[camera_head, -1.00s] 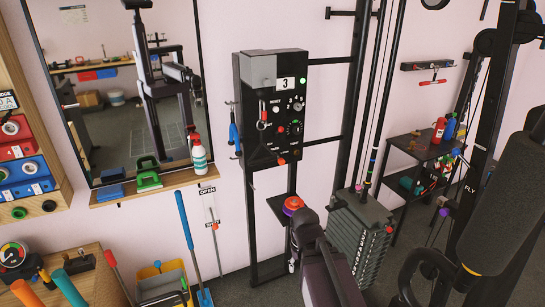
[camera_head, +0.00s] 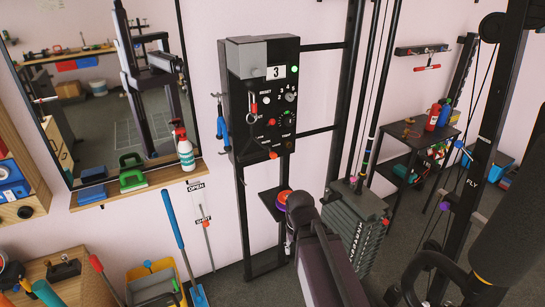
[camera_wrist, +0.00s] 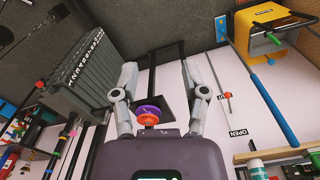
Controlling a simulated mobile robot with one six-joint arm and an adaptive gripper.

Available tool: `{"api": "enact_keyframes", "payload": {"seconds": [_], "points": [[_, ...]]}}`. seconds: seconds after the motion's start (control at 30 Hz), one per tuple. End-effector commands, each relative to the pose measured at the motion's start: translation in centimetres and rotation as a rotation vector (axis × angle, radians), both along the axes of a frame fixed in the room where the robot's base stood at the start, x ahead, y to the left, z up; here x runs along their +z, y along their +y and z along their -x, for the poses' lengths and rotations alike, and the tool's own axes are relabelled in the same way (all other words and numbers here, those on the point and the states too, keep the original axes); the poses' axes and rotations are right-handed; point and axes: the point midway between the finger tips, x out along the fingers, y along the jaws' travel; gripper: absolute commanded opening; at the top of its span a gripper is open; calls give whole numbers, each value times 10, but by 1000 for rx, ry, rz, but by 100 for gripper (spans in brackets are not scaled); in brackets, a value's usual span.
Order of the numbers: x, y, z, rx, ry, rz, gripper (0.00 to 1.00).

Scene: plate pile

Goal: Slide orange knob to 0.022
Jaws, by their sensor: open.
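Two small orange-red knobs show, and I cannot tell which one the task means. One knob (camera_head: 206,221) is on a thin wall rod by the OPEN and SHUT labels; it also shows in the wrist view (camera_wrist: 228,95), right of my fingers. The other knob (camera_head: 273,155) is at the bottom of the black control panel (camera_head: 252,135). My gripper (camera_wrist: 158,68) is open, its two grey fingers wide apart with nothing held between them. It is apart from the rod knob. In the head view my arm hides the fingers.
A small dark shelf (camera_head: 268,195) holds a round purple-and-red piece (camera_head: 283,198), near my arm's end. A grey weight stack (camera_head: 350,235) stands to the right.

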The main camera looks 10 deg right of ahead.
Motion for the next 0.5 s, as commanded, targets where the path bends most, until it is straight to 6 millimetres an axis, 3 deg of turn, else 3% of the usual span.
{"api": "enact_keyframes", "payload": {"seconds": [0.07, 0.27, 0.5], "points": [[0, 0, -1, -1, -1, -1, 77], [-6, 6, -12, -46, -30, -46, 77], [-20, 25, -56, -255, -141, -246, 77]]}}
